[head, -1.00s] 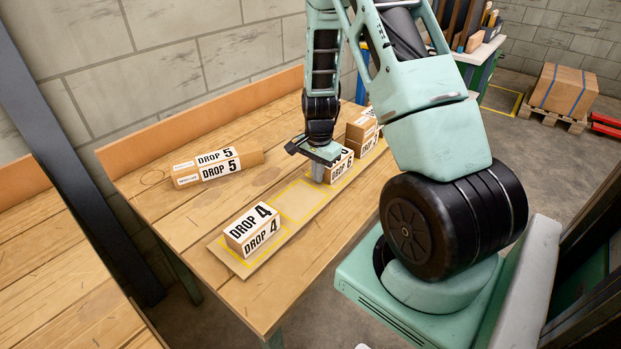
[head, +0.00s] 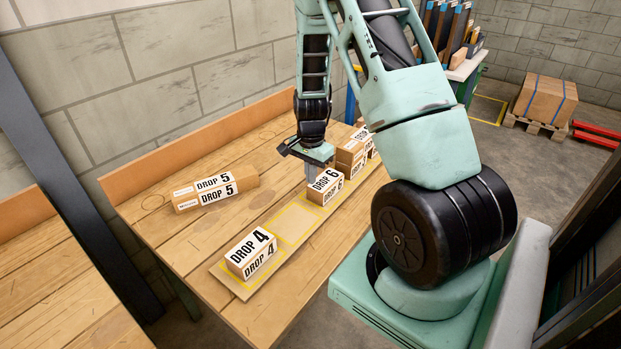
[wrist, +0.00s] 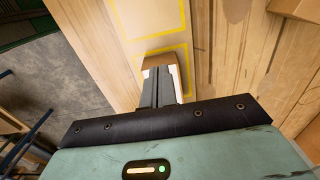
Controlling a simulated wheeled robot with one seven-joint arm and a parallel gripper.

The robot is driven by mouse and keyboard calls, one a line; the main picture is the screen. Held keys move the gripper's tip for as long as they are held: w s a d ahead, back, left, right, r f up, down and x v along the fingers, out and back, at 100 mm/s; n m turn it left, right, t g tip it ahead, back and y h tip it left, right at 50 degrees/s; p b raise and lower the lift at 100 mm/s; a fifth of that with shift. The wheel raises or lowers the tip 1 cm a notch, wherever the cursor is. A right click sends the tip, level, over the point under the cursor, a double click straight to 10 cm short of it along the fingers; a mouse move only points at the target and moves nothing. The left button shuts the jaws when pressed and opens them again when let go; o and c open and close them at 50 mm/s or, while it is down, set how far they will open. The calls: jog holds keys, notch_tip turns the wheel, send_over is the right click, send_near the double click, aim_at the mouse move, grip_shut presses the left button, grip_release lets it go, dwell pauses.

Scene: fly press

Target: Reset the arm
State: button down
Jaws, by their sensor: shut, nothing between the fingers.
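My gripper (head: 311,178) points down over the workbench, with its fingers shut and empty. It is beside and slightly behind the DROP 6 box (head: 325,187) in the head view; whether it touches the box I cannot tell. In the wrist view the shut fingers (wrist: 162,82) overlap a brown box (wrist: 158,61) with white labels below them. The DROP 6 box sits on a thin board (head: 230,277) marked with yellow outlines. The DROP 4 box (head: 250,254) sits at the board's near end, with an empty outline between the two.
A long DROP 5 box (head: 215,190) lies on the workbench (head: 180,245) near the back wall. Several more boxes (head: 350,155) stand at the board's far end, partly hidden by my arm. A strapped carton (head: 546,95) sits on a floor pallet.

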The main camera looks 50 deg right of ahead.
notch_tip(320, 180, up, 2)
jog(key=shift+r+p, duration=0.1)
jog(key=shift+p, duration=0.3)
jog(key=s+a+r+n, duration=0.1)
jog(key=a+r+n, duration=0.3)
jog(key=a, duration=0.5)
jog(key=a+r+n+y, duration=0.1)
jog(key=a+r+n, duration=0.3)
jog(key=a, duration=0.6)
jog(key=s+a+r+n, duration=0.1)
jog(key=a+r+n, duration=0.35)
jog(key=a, duration=0.45)
jog(key=s+a+r+n, duration=0.2)
jog(key=s+a+n, duration=0.4)
jog(key=s, duration=0.2)
jog(key=s+a+r+n, duration=0.3)
jog(key=s+a+n, duration=0.3)
jog(key=s, duration=0.3)
jog(key=shift+s+r+n, duration=0.3)
jog(key=shift+n, duration=0.15)
